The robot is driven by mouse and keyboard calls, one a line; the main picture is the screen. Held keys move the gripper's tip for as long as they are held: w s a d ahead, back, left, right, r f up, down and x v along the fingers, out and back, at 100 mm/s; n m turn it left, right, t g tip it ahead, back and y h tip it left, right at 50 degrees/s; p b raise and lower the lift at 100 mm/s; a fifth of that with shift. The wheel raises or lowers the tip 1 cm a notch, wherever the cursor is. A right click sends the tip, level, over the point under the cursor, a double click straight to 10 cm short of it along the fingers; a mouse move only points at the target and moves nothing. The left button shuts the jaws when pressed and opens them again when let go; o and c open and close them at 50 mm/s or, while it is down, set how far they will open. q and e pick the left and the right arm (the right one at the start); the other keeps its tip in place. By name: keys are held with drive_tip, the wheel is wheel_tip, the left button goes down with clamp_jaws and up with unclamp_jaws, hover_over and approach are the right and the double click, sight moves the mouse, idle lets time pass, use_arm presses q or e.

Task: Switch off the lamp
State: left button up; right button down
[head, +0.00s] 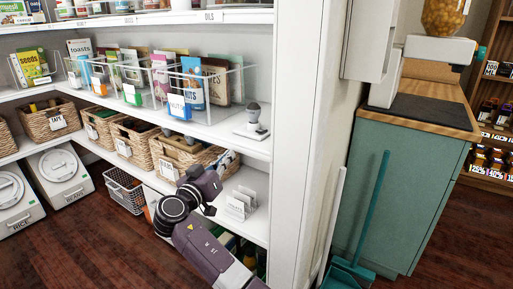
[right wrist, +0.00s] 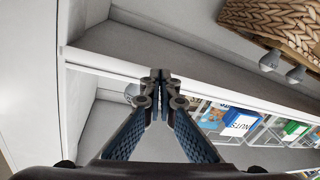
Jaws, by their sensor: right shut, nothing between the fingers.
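A small device with a rounded grey head on a white base (head: 254,117), which looks like the lamp, stands at the right end of the middle shelf. I cannot tell whether it is lit. In the right wrist view, a grey rounded piece (right wrist: 131,92) shows partly behind the fingers; it may be the same device. My right gripper (head: 232,157) is below and left of it in the head view, beside the wicker basket. Its fingertips (right wrist: 160,76) meet with nothing between them. My left gripper is not in view.
The white shelf edge (head: 230,140) runs close above my right gripper. A wicker basket (head: 168,152) is to its left, and a white card holder (head: 241,204) sits on the shelf below. Clear bins with a NUTS label (head: 179,106) stand left of the device. A white wall panel (head: 300,130) closes the right side.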

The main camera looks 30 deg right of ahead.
sight(257, 142)
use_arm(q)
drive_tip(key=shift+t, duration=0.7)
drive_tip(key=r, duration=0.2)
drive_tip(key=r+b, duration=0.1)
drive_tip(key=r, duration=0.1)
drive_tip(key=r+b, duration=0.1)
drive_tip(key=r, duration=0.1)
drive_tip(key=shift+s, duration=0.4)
use_arm(e)
drive_tip(key=s+r+m+g+h, duration=0.2)
drive_tip(key=s+r+m, duration=0.3)
drive_tip(key=r, duration=0.4)
drive_tip(key=shift+d+m+g+h, duration=0.3)
drive_tip(key=shift+d+h, duration=0.1)
drive_tip(key=shift+h, duration=0.2)
